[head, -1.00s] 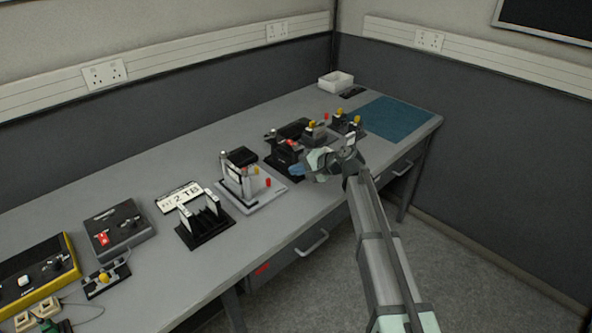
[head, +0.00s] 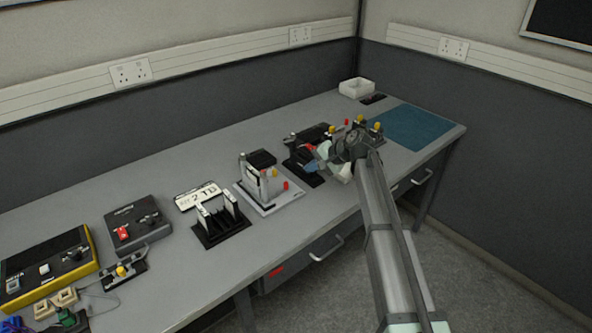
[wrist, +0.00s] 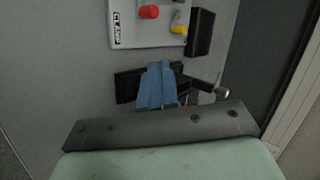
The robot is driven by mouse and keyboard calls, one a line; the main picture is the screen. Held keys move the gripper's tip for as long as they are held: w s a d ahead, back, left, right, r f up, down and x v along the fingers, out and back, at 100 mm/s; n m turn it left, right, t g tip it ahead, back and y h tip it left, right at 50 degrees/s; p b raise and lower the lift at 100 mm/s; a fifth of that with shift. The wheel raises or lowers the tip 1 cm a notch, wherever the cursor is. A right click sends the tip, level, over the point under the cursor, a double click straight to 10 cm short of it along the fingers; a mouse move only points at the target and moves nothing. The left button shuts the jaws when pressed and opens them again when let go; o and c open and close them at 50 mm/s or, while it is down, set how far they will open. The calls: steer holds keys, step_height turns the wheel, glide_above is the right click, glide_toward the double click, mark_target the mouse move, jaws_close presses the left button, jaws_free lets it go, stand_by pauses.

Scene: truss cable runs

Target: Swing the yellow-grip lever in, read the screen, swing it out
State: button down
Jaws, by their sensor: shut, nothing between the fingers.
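A white-based fixture (head: 268,203) stands mid-desk, with a red knob, a yellow grip and a black block. In the wrist view the lever's yellow grip (wrist: 180,29) lies between the red knob (wrist: 149,12) and the black block (wrist: 200,32). My gripper (head: 309,166) is to the right of this fixture in the head view, in front of a black device. Its blue fingers (wrist: 158,72) are shut and empty, apart from the yellow grip, and hide part of a black piece below. I cannot make out a lit screen or any reading.
A black slotted stand (head: 222,226), a grey box with a red switch (head: 138,226) and a yellow-cased unit (head: 48,265) stand to the left. Yellow-topped knobs stand just beyond my gripper.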

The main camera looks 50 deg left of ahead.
glide_toward(275, 177)
steer(key=f, duration=0.3)
steer(key=shift+w+a+f, duration=0.2)
steer(key=shift+w+f, duration=0.15)
steer(key=shift+s+a, duration=0.2)
steer(key=shift+a, duration=0.3)
steer(key=shift+s+a, duration=0.15)
steer(key=shift+a, duration=0.35)
steer(key=shift+s+a, duration=0.35)
steer(key=shift+a, duration=0.4)
steer(key=shift+w+a, duration=0.4)
steer(key=shift+s+d, duration=0.15)
steer(key=shift+s+d, duration=0.45)
steer(key=shift+s, duration=0.05)
